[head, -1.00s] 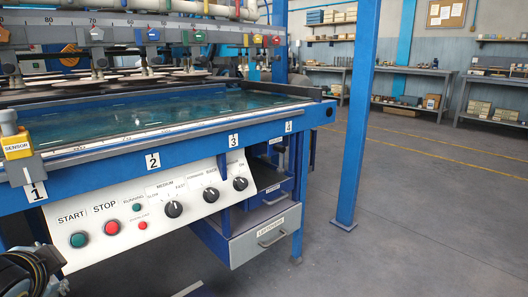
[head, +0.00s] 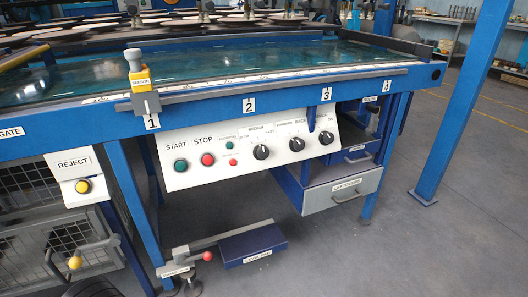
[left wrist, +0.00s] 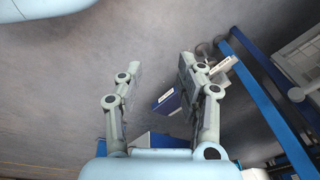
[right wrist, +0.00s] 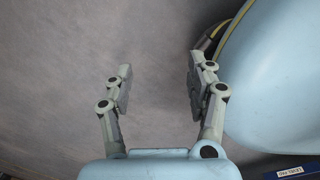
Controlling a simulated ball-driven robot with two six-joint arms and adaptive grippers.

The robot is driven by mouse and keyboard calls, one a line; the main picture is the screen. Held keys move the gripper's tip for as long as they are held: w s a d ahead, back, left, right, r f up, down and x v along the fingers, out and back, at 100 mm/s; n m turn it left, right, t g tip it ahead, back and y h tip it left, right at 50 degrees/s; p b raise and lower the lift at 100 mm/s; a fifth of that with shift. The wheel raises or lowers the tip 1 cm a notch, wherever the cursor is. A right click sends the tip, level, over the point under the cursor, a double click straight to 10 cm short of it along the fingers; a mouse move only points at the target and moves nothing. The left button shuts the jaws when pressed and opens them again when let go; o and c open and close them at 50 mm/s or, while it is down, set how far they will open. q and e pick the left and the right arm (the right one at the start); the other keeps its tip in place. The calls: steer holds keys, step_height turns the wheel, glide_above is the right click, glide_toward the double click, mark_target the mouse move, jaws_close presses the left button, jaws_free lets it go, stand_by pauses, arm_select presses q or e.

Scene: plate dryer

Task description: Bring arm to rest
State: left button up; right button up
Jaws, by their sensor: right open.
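My left gripper (left wrist: 155,85) shows in the left wrist view with its two fingers spread wide and nothing between them. Beyond it are bare floor and a blue box low on the floor. My right gripper (right wrist: 158,85) shows in the right wrist view, open and empty, over plain grey floor. A rounded light-blue part, seemingly of my own body, is close on its right side. Neither gripper shows clearly in the head view.
The plate dryer's blue frame (head: 210,112) crosses the head view, with a white control panel (head: 240,150) and a grey drawer (head: 342,190) below. A foot pedal (head: 252,245) and a red-knobbed lever (head: 207,256) are low in front. Floor (head: 450,240) at the right is clear.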

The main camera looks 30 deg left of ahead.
arm_select(q)
steer(key=s+a+f+p, duration=0.2)
steer(key=s+f+p, duration=0.2)
steer(key=s+f, duration=0.45)
steer(key=s+f+p, duration=0.1)
steer(key=s+f, duration=0.2)
steer(key=s, duration=0.3)
steer(key=s+f+g+p, duration=0.1)
steer(key=s+f+p, duration=0.1)
steer(key=s+f, duration=0.2)
steer(key=shift+s+f, duration=0.25)
steer(key=shift+s, duration=0.7)
arm_select(e)
steer(key=s+a+r, duration=0.1)
steer(key=s+r, duration=0.2)
steer(key=r, duration=0.2)
steer(key=shift+a+r, duration=0.3)
steer(key=shift+r, duration=0.05)
